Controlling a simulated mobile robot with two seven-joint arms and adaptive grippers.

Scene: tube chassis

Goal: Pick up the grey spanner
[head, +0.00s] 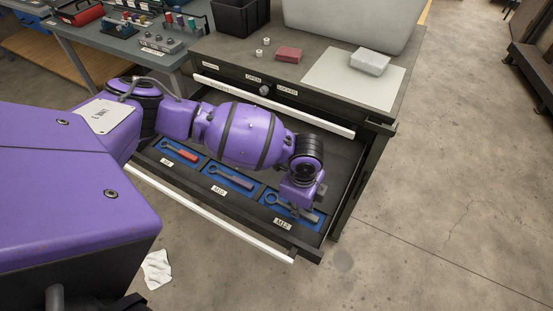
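The open drawer (308,248) holds three spanners in blue-lined recesses. The grey spanner (272,199) lies in the front right recess, its ring end showing and its middle partly covered by my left wrist. A red spanner (180,151) lies in the left recess and a dull purple-grey one (231,178) in the middle. My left arm reaches across the drawer, and its wrist points down over the grey spanner. My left gripper (306,211) is mostly hidden under the wrist. I cannot tell whether its fingers touch the spanner. My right gripper is out of view.
A side table (120,45) with tools stands at the left.

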